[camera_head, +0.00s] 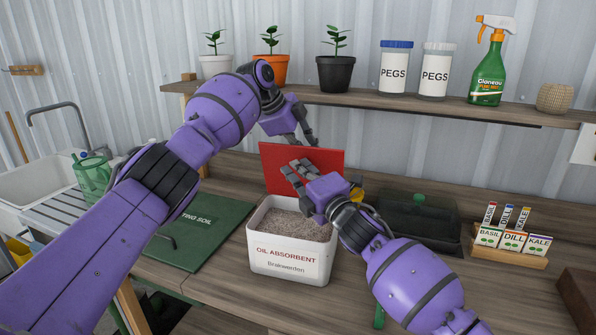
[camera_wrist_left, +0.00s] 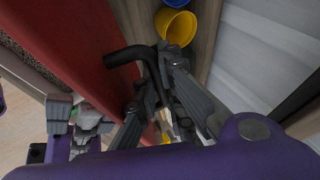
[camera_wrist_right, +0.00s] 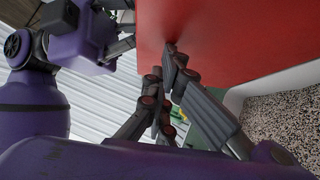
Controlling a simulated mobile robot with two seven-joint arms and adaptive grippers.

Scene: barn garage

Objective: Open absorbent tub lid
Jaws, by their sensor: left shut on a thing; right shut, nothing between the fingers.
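The white oil absorbent tub (camera_head: 290,268) stands on the bench with grey-brown granules showing inside. Its red lid (camera_head: 328,162) stands raised, roughly upright, at the tub's back edge. My left gripper (camera_head: 303,140) reaches behind the lid's top. In the left wrist view it is shut on the black lid handle (camera_wrist_left: 122,58), on the far face of the lid. My right gripper (camera_head: 290,170) is shut and empty above the opening, in front of the lid's inner face. In the right wrist view its fingertips are at the red face; contact is hard to tell.
A dark tray (camera_head: 420,222) and a seed-packet rack (camera_head: 510,255) are to the right. Yellow (camera_wrist_left: 177,27) and blue pots stand behind the lid. A shelf (camera_head: 440,104) with plants, jars and a spray bottle runs above.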

